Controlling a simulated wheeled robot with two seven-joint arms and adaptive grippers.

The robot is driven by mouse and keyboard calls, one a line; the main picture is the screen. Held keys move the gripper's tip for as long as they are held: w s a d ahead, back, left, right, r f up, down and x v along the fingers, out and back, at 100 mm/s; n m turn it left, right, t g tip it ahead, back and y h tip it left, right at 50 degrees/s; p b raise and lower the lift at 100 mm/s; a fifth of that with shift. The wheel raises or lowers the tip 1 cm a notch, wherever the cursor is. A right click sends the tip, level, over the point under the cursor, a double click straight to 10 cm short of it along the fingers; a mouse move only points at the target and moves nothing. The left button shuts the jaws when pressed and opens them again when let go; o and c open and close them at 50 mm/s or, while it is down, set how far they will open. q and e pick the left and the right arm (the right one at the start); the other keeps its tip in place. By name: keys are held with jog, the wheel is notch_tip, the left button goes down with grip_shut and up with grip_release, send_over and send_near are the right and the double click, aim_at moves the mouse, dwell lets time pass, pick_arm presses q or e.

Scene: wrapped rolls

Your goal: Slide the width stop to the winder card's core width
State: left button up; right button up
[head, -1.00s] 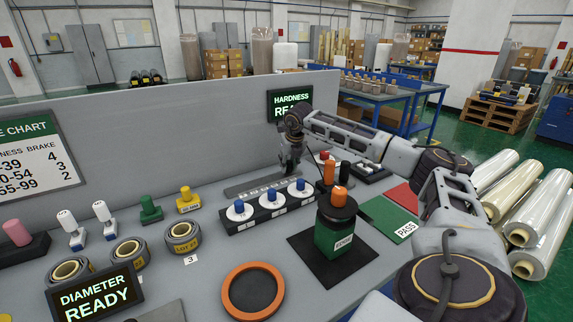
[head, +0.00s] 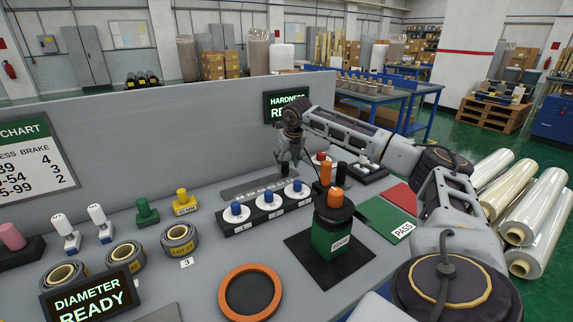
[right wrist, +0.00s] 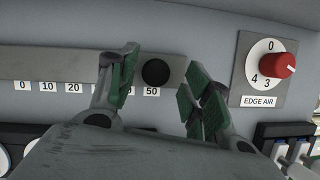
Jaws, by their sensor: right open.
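The width stop shows as a round black knob (right wrist: 155,72) on a grey scale rail (right wrist: 55,66) in the right wrist view, just above the 50 mark. My right gripper (right wrist: 154,85) is open, with its green-padded fingers on either side of the knob and a gap to each. In the head view my right gripper (head: 285,168) is over the far end of the rail (head: 240,190), near the panel, and hides the knob. The 30 and 40 marks are partly hidden by a finger. I cannot make out a winder card. My left gripper is not in view.
A red edge air dial (right wrist: 270,70) is right of the rail. Blue-knobbed dials (head: 265,204) stand in front of it. A green canister (head: 330,240) with an orange knob stands on a dark mat.

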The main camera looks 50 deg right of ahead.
jog(key=v, duration=0.9)
jog(key=shift+s+r, duration=0.15)
jog(key=shift+r, duration=0.2)
jog(key=shift+a, duration=0.15)
